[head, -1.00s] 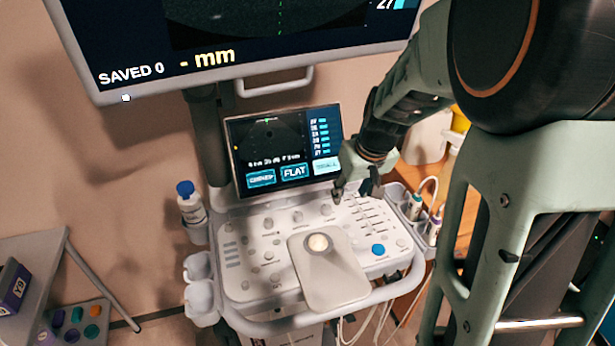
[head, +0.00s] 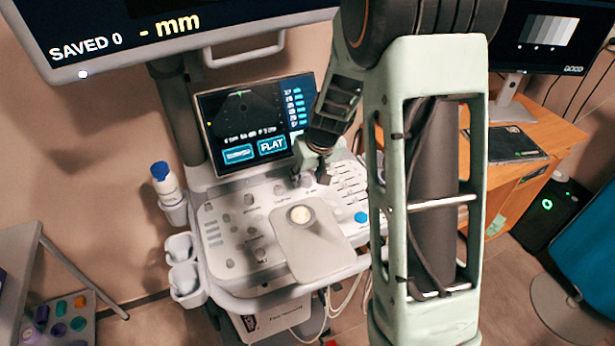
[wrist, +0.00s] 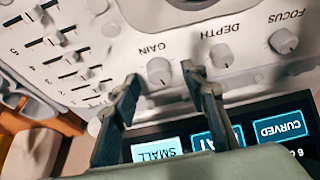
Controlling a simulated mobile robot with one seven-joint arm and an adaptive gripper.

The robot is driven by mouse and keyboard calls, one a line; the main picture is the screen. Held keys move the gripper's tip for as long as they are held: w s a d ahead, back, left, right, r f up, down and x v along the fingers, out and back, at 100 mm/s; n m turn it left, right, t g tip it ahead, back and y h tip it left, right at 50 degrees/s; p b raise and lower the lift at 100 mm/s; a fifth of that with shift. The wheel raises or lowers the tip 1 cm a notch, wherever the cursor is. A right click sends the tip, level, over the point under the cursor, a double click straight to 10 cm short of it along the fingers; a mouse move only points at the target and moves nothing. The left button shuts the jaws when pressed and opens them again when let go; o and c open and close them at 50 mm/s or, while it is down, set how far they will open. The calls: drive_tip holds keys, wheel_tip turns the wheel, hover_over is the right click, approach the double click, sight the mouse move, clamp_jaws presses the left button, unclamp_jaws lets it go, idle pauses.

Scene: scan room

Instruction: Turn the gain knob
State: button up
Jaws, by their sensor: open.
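The gain knob (wrist: 159,70) is a small light-grey round knob with a raised grip, on the white control panel beside the printed word GAIN. In the wrist view it appears between the two dark fingertips of my gripper (wrist: 161,80), which are spread open. I cannot tell how far above the panel the fingertips are, and no contact shows. In the head view my gripper (head: 310,180) is low over the back of the control panel (head: 232,222), just below the small screen; the gain knob is hard to make out there.
The depth knob (wrist: 222,56) is close beside the right finger, and the focus knob (wrist: 284,41) is farther right. Several sliders (wrist: 68,58) are on the left. The small touchscreen (head: 252,122) stands just behind the panel. A trackball (head: 300,214) sits nearer the front.

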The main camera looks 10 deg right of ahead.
drive_tip(key=shift+w+f, duration=0.1)
drive_tip(key=shift+f, duration=0.15)
drive_tip(key=shift+c, duration=0.4)
clamp_jaws()
drive_tip(key=shift+a+r+m+p, duration=0.1)
drive_tip(key=shift+m+p, duration=0.2)
drive_tip(key=shift+p, duration=0.25)
drive_tip(key=m+h+p, duration=0.1)
drive_tip(key=m+p, duration=0.1)
drive_tip(key=p, duration=0.1)
drive_tip(key=shift+a+r, duration=0.1)
drive_tip(key=shift+r, duration=0.05)
drive_tip(key=m+h+p, duration=0.1)
drive_tip(key=m+p, duration=0.1)
drive_tip(key=p, duration=0.1)
drive_tip(key=shift+m, duration=0.3)
drive_tip(key=shift+f+m+p, duration=0.2)
drive_tip(key=shift+m+p, duration=0.1)
drive_tip(key=shift+p, duration=0.1)
drive_tip(key=shift+f, duration=0.1)
